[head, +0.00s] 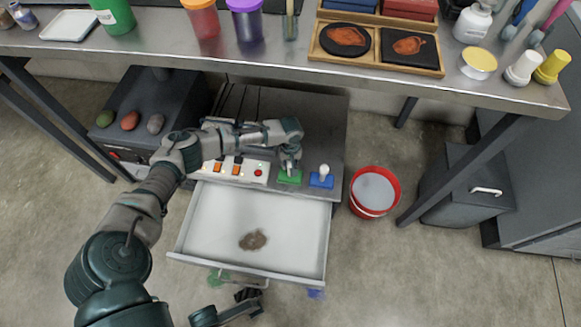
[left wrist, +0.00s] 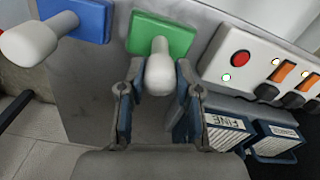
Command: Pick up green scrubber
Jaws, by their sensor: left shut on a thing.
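The green scrubber (head: 287,178) has a flat green base and a rounded white handle. It is at the front edge of the grey cabinet top, just behind the open drawer. My left gripper (head: 290,163) is over it from above. In the left wrist view the green scrubber (left wrist: 165,36) shows with my left gripper's fingers (left wrist: 157,88) on both sides of its white handle, shut on it. I cannot tell whether the base still touches the cabinet top.
A blue scrubber (head: 321,180) stands close to the right. A switch panel (head: 235,169) with a red button is to the left. The open white drawer (head: 205,225) holds a brown patch (head: 253,240). A red bucket (head: 374,191) stands right; a steel table (head: 275,50) is above.

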